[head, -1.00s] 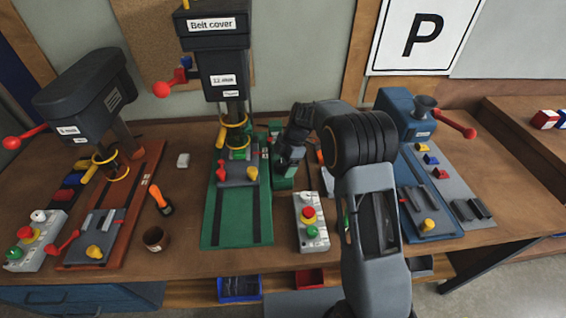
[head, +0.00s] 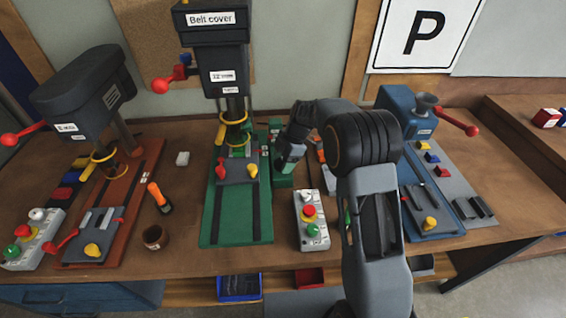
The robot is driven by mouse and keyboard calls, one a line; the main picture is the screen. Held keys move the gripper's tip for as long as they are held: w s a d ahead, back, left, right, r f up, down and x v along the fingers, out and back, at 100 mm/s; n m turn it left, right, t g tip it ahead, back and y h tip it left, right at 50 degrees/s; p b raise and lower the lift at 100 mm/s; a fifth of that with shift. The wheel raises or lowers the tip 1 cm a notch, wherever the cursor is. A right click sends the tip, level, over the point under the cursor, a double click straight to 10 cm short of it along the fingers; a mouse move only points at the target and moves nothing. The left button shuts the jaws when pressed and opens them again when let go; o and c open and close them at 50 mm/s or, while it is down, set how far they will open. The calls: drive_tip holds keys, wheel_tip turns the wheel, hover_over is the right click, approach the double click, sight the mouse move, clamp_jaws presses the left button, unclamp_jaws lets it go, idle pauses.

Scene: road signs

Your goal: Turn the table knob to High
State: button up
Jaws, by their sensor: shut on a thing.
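The green drill press, labelled "Belt cover" (head: 210,18), stands at the middle of the bench with a green base (head: 228,225).
A grey button box (head: 311,222) stands just in front of my gripper. A red-brown drill press (head: 85,95) is at the left and a blue one (head: 402,115) at the right.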

drive_tip(key=m+b, duration=0.1)
drive_tip(key=m+t+b, duration=0.1)
drive_tip(key=b, duration=0.1)
drive_tip(key=shift+f, duration=0.3)
drive_tip(key=m+t+b, duration=0.1)
drive_tip(key=m+b, duration=0.3)
drive_tip(key=shift+s, duration=0.1)
drive_tip(key=m+b, duration=0.1)
drive_tip(key=m+t, duration=0.1)
drive_tip(key=m, duration=0.1)
drive_tip(key=m+t+b, duration=0.1)
drive_tip(key=m, duration=0.1)
drive_tip(key=shift+r+b, duration=0.3)
drive_tip(key=shift+b, duration=0.05)
drive_tip(key=shift+m+h, duration=0.3)
drive_tip(key=o, duration=0.9)
